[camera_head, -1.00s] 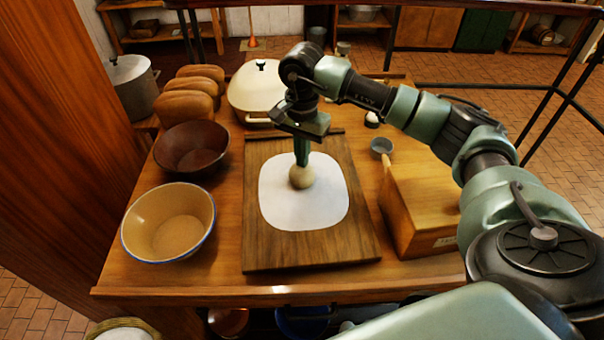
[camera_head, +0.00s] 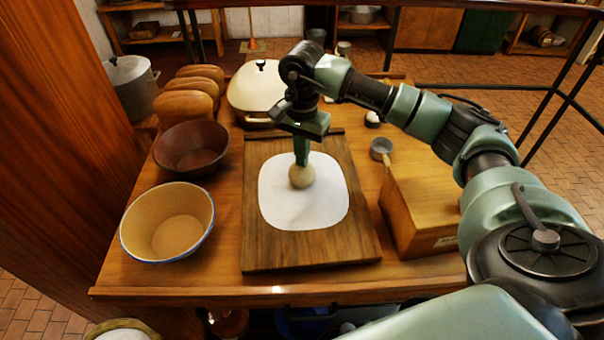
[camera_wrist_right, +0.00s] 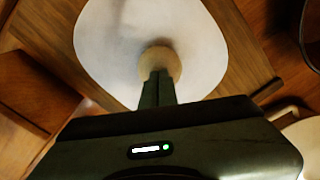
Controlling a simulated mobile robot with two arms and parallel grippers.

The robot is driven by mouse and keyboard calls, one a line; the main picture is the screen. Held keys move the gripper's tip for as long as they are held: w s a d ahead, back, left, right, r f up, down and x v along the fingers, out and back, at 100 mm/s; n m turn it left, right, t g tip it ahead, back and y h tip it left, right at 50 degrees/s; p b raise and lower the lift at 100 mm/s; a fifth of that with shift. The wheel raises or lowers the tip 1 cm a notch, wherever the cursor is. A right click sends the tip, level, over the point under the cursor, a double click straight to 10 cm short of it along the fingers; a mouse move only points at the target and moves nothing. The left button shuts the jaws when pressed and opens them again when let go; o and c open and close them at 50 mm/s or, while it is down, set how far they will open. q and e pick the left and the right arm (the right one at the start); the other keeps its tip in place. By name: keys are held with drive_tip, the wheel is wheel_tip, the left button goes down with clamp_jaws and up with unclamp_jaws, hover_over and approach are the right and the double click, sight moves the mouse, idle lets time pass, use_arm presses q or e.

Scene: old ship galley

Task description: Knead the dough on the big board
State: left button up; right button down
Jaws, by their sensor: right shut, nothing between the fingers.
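A small round ball of pale dough (camera_head: 302,176) sits on a white sheet (camera_head: 310,209) with rounded corners, on the big wooden board (camera_head: 262,252). My right gripper (camera_head: 302,163) points straight down with its shut fingertips touching or just above the top of the dough. In the right wrist view, the shut fingers (camera_wrist_right: 158,76) reach to the dough (camera_wrist_right: 161,60) and hide part of it, with the white sheet (camera_wrist_right: 105,40) around it. Nothing is between the fingers. My left gripper is not in view.
A cream bowl (camera_head: 167,222) and a brown bowl (camera_head: 190,147) stand left of the board. Several loaves (camera_head: 184,105) and a cream lidded pot (camera_head: 256,92) are behind.

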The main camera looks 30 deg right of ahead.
drive_tip(key=shift+s+a+f, duration=0.1)
drive_tip(key=shift+s+f, duration=0.1)
drive_tip(key=shift+f, duration=0.2)
drive_tip(key=shift+r, duration=0.1)
drive_tip(key=shift+w+r, duration=0.15)
drive_tip(key=shift+r, duration=0.15)
drive_tip(key=shift+r, duration=0.15)
drive_tip(key=shift+f, duration=0.3)
drive_tip(key=shift+r, duration=0.1)
drive_tip(key=shift+f+b, duration=0.3)
idle(0.8)
drive_tip(key=shift+r, duration=0.15)
drive_tip(key=shift+r, duration=0.15)
